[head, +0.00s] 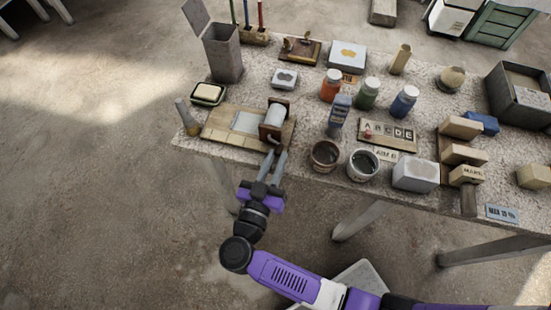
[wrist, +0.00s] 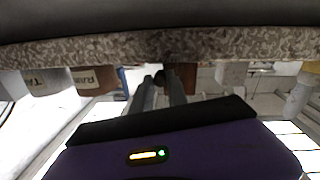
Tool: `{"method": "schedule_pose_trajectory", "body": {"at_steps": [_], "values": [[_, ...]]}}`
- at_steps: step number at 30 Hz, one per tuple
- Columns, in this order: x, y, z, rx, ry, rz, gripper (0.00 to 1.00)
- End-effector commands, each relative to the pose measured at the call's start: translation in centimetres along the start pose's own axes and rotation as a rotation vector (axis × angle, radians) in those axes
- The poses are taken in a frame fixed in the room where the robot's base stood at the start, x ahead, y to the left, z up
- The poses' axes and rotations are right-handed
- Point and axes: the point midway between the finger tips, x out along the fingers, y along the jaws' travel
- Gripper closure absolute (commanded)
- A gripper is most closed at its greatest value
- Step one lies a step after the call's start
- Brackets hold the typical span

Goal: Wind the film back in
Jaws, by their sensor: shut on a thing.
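A white film roll (head: 275,115) sits between brown wooden end pieces (head: 268,133) on a wooden board (head: 220,132) at the table's left front. A pale strip of film (head: 246,122) lies out flat from the roll to the left. My gripper (head: 276,152) reaches the board's front edge, just below the near end piece. In the wrist view my gripper (wrist: 160,79) has its fingertips close together on a small dark part, which looks like the crank handle of the roll. The fingers hide most of that handle.
A grey post (head: 186,116) stands at the board's left end. Two paint pots (head: 324,156) (head: 363,164) stand to the right of my gripper. Bottles, a letter board (head: 388,135) and wooden blocks fill the table's right. The floor at the left is clear.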

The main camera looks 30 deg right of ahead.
Motion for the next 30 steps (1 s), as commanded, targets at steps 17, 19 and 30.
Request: {"method": "schedule_pose_trajectory", "body": {"at_steps": [17,19,30], "values": [[-0.08,-0.41,0.38,0.126,-0.01,-0.002,0.71],[-0.08,-0.41,0.37,0.126,-0.01,-0.002,0.59],[-0.43,-0.45,0.37,0.126,-0.009,-0.002,0.59]]}}
